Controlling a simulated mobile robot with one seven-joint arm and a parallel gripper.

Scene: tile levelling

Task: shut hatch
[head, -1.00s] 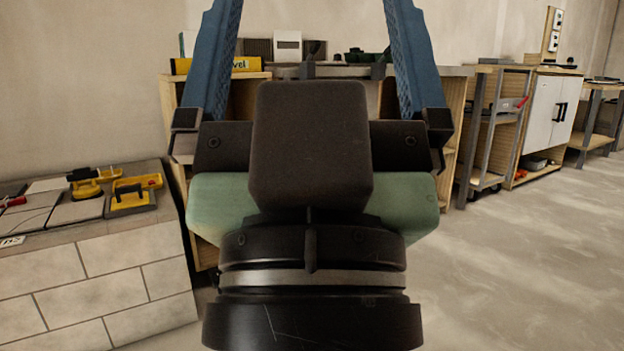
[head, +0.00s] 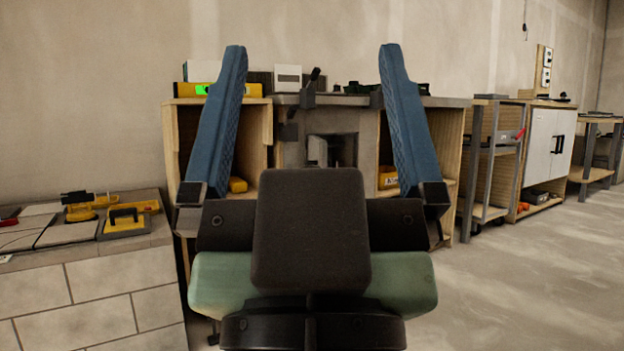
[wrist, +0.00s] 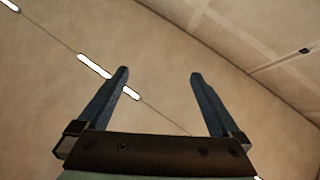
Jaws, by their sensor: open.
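My gripper (head: 312,48) is raised in front of the workbench in the head view, its two blue fingers wide apart with nothing between them. In the wrist view my gripper (wrist: 159,73) is also open and empty, against bare wall or ceiling. Between the fingers, beyond them, a grey middle panel (head: 294,152) of the bench has a dark square opening (head: 346,147). A pale upright shape shows inside the opening. I cannot tell whether it is the hatch door or something stored there. My wrist hides the panel's lower part.
Wooden shelves flank the panel. A yellow level (head: 190,90) lies on the bench top at left. A tile-covered block (head: 90,300) with yellow tools stands front left. A trolley (head: 487,165) and a white cabinet (head: 541,145) stand at right. Floor at right is clear.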

